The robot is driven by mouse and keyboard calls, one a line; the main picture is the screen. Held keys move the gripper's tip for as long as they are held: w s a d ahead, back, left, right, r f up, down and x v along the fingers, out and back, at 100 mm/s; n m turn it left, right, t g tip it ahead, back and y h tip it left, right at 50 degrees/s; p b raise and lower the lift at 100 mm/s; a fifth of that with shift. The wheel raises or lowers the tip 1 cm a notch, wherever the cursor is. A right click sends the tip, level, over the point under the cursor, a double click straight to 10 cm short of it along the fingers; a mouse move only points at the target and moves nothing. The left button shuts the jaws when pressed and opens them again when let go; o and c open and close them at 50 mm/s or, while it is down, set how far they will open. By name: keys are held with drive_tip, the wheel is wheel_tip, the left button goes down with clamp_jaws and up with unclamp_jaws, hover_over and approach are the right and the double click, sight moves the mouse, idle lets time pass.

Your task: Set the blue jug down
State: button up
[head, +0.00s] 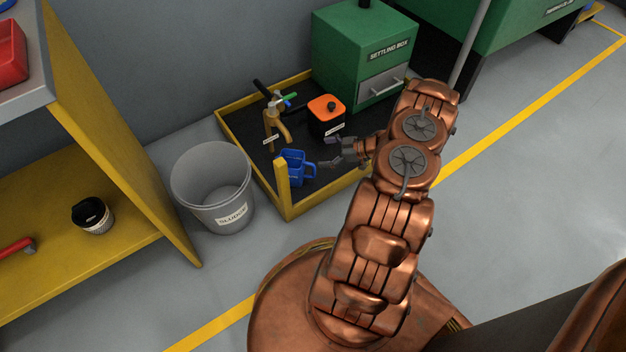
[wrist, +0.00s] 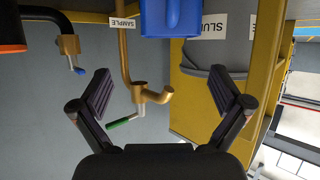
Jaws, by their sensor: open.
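The blue jug (head: 291,168) stands upright on the black floor of a yellow-edged tray (head: 242,138), near the front corner post, with its handle on the right. It also shows at the top edge of the wrist view (wrist: 172,22), partly cut off. My gripper (head: 329,153) is just right of the jug and apart from it. In the wrist view my gripper (wrist: 166,90) has its two fingers spread wide with nothing held between them.
A brass sample tap (head: 271,122) rises behind the jug. A black can with an orange top (head: 326,114) and the green settling box (head: 362,55) stand behind. A grey sludge bucket (head: 213,187) stands left of the tray, beside a yellow shelf (head: 110,115).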

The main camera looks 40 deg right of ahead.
drive_tip(key=w+d+r+m+h, duration=0.1)
drive_tip(key=w+d+r+h, duration=0.25)
drive_tip(key=w+r, duration=0.25)
drive_tip(key=w+d+r+m+h, duration=0.1)
drive_tip(key=w+d+r+h, duration=0.25)
drive_tip(key=w+r, duration=0.35)
drive_tip(key=s+a+r+m+g+h, duration=0.1)
drive_tip(key=a+r+m+g+h, duration=0.15)
drive_tip(key=r, duration=0.45)
drive_tip(key=s+a+r+m+g+h, duration=0.1)
drive_tip(key=a+r+h, duration=0.15)
drive_tip(key=r, duration=0.35)
drive_tip(key=s+a+r+g+y, duration=0.1)
drive_tip(key=s+a+r+g, duration=0.2)
drive_tip(key=s+a, duration=0.8)
drive_tip(key=s+a+r+m+g+y, duration=0.1)
drive_tip(key=s+a+r+g, duration=0.3)
drive_tip(key=s+a, duration=0.8)
drive_tip(key=s+a+r+m+g+y, duration=0.1)
drive_tip(key=s+a+r+g+y, duration=0.1)
drive_tip(key=s+a, duration=0.9)
drive_tip(key=s+r+g, duration=0.1)
drive_tip(key=s+r, duration=0.1)
drive_tip(key=s, duration=0.6)
drive_tip(key=shift+a+r, duration=0.15)
drive_tip(key=shift+r, duration=0.05)
drive_tip(key=shift+g, duration=0.25)
